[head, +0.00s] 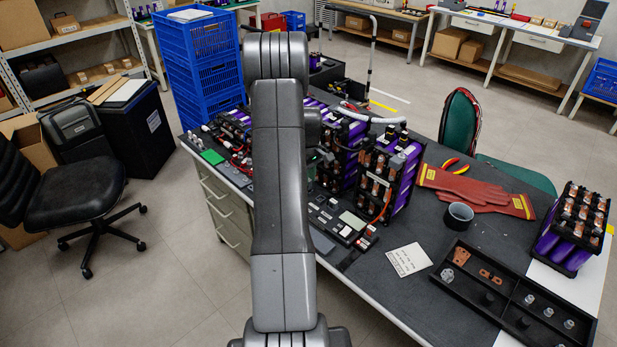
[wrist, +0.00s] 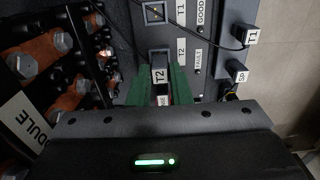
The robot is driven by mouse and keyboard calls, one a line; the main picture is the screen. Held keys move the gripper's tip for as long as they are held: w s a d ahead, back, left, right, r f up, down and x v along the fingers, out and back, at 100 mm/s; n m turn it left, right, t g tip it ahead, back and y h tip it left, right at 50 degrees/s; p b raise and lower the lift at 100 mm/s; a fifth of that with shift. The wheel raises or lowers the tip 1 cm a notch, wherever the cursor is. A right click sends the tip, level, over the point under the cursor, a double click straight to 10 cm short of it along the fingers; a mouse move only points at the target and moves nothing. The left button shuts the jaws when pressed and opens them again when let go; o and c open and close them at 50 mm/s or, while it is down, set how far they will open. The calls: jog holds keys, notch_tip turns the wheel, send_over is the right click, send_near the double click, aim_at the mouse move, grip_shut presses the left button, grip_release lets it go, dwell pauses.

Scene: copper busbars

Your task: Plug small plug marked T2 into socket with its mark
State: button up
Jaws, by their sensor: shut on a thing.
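In the wrist view my gripper (wrist: 160,88) has its green fingers shut on a small dark plug with a white T2 label (wrist: 160,76). The plug's front end is at the dark socket beside the T2 mark (wrist: 181,50) on the panel. That socket is mostly covered, and I cannot tell whether the plug is inside it or just in front of it. The square socket (wrist: 155,13) beside the T1 mark (wrist: 181,13) is open and empty. In the head view my arm hides most of the gripper and the plug.
Plugs marked T1 (wrist: 250,36) and Sp (wrist: 239,72) sit to the right of the panel. A battery module with copper busbars (wrist: 48,47) is close on the left.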

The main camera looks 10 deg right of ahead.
jog(key=shift+f, duration=0.15)
dwell(0.4)
jog(key=shift+f+b, duration=0.65)
jog(key=shift+b, duration=0.05)
jog(key=shift+f, duration=0.15)
jog(key=o, duration=0.9)
jog(key=shift+r+p, duration=1.45)
jog(key=shift+r, duration=1.6)
